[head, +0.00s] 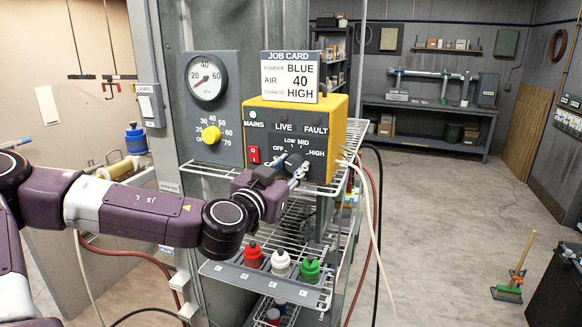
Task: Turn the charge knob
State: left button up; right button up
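The charge knob (294,161) is a dark round knob on the front of a yellow control box (333,139). Around it are the labels OFF, LOW, MID and HIGH. Its pointer direction is too small to tell. My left gripper (284,174) is at the knob's front, its fingers spread and overlapping the knob's lower edge. Whether the fingers touch or grip it I cannot tell. A job card (290,77) above the box reads powder BLUE, air 40, charge HIGH. My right gripper is not in view.
A red switch (254,155) sits left of the knob. A grey panel with a gauge (206,77) and yellow air knob (211,134) adjoins the box. Hoses hang at the right.

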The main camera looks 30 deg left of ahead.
pick_arm(q)
jog(key=c, duration=0.5)
jog(key=shift+f+b, duration=0.15)
jog(key=shift+b, duration=0.55)
jog(key=shift+c, duration=0.2)
jog(key=m+b, duration=0.3)
jog(key=b, duration=0.2)
jog(key=shift+m+b, duration=0.3)
jog(key=shift+m, duration=0.1)
jog(key=m+b, duration=0.2)
jog(key=m, duration=0.1)
jog(key=shift+m+g, duration=0.3)
jog(key=m+b, duration=0.1)
jog(key=m, duration=0.3)
jog(key=m+b, duration=0.1)
jog(key=m, duration=0.4)
jog(key=shift+d+y+b, duration=0.1)
jog(key=shift+y+b, duration=0.25)
jog(key=shift+y, duration=0.05)
jog(key=m+b, duration=0.1)
jog(key=m, duration=0.3)
jog(key=shift+m+y, duration=0.3)
jog(key=shift+m, duration=0.1)
jog(key=m+b, duration=0.1)
jog(key=m, duration=0.3)
jog(key=shift+m, duration=0.3)
